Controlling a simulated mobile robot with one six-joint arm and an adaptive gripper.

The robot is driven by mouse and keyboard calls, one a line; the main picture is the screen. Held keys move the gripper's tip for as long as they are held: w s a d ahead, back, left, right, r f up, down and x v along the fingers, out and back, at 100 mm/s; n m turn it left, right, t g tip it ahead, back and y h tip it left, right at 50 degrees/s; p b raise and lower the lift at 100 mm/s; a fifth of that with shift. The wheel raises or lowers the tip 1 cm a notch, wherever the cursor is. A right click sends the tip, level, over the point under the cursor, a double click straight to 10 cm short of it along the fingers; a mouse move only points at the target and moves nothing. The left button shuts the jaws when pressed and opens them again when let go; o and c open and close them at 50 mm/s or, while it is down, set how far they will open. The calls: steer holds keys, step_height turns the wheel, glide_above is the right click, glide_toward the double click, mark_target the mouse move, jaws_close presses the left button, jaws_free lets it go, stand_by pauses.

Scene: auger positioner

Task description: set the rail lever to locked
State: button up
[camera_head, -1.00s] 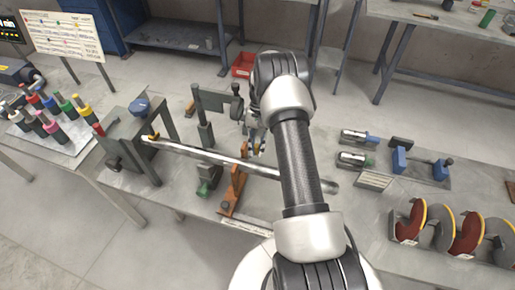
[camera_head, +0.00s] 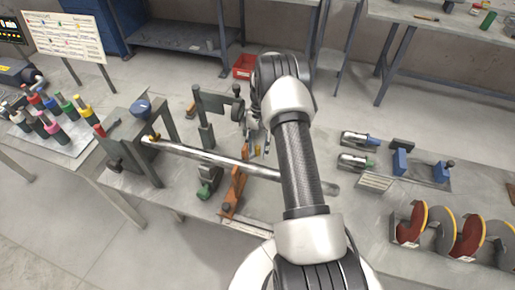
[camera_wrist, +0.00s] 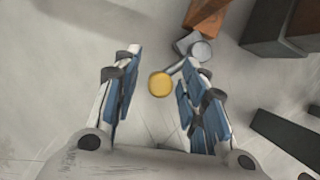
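The rail lever shows in the wrist view as a round yellow knob (camera_wrist: 160,84) on a short grey arm, which runs up and right to a grey metal pivot (camera_wrist: 194,47). My gripper (camera_wrist: 162,62) is open, with its blue-padded fingers on either side of the knob. The knob lies between them, nearer the right finger, and I cannot tell whether it touches. In the head view my gripper (camera_head: 254,142) is partly hidden by my arm, above the bench behind the long metal bar. The lever's locked mark is not readable.
The long metal bar (camera_head: 215,158) runs from the dark stand at left past an orange bracket (camera_head: 234,190) and under my arm. A grey-green upright post (camera_head: 204,125) stands left of my gripper. Dark blocks (camera_wrist: 275,27) lie at right in the wrist view.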

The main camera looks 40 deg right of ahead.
steer(key=v, duration=1.2)
